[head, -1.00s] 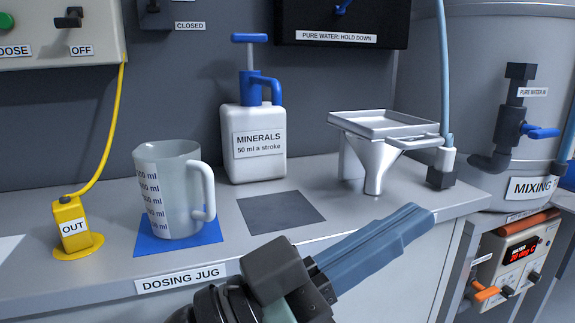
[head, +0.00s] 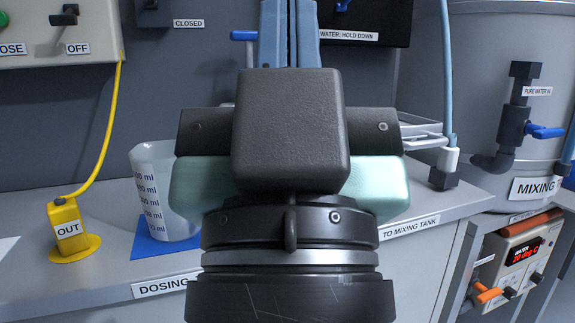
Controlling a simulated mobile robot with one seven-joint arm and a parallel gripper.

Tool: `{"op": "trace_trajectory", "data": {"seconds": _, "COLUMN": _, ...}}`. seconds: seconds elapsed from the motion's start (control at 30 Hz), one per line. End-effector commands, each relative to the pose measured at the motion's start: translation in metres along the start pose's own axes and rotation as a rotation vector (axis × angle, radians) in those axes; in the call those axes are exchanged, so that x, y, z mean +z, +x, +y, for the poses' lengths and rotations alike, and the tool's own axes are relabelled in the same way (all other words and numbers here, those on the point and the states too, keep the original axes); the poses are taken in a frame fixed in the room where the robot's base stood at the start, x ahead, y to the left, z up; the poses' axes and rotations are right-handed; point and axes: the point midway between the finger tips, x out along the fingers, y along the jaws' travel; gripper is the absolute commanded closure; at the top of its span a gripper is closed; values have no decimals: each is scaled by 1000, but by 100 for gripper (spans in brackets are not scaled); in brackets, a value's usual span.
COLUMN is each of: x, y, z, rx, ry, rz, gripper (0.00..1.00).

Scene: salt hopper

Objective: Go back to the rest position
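My gripper (head: 289,35) stands upright in the middle of the head view, close to the camera, its two blue fingers pointing up. The fingers are side by side with only a thin dark line between them, and nothing shows held at the part in view. Their tips are cut off by the top edge. My gripper and wrist hide most of the minerals bottle, the grey square on the counter and most of the hopper.
The dosing jug (head: 158,190) stands on a blue mat (head: 150,249) at left, partly hidden. The yellow OUT block (head: 68,230) with its yellow cable is further left. The mixing tank (head: 470,60) with a blue-handled valve (head: 543,132) and the water temperature box (head: 520,255) are at right.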

Motion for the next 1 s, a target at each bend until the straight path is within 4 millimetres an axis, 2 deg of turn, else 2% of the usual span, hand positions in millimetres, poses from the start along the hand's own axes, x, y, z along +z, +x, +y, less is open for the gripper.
{"op": "trace_trajectory", "data": {"seconds": 0.03, "x": -18, "y": 20, "z": 0, "rx": 2, "ry": -2, "rz": -4, "gripper": 100}}
{"op": "trace_trajectory", "data": {"seconds": 0.27, "x": -60, "y": 68, "z": 0, "rx": 3, "ry": -2, "rz": -10, "gripper": 100}}
{"op": "trace_trajectory", "data": {"seconds": 1.0, "x": -211, "y": 233, "z": 0, "rx": 2, "ry": 0, "rz": -13, "gripper": 100}}
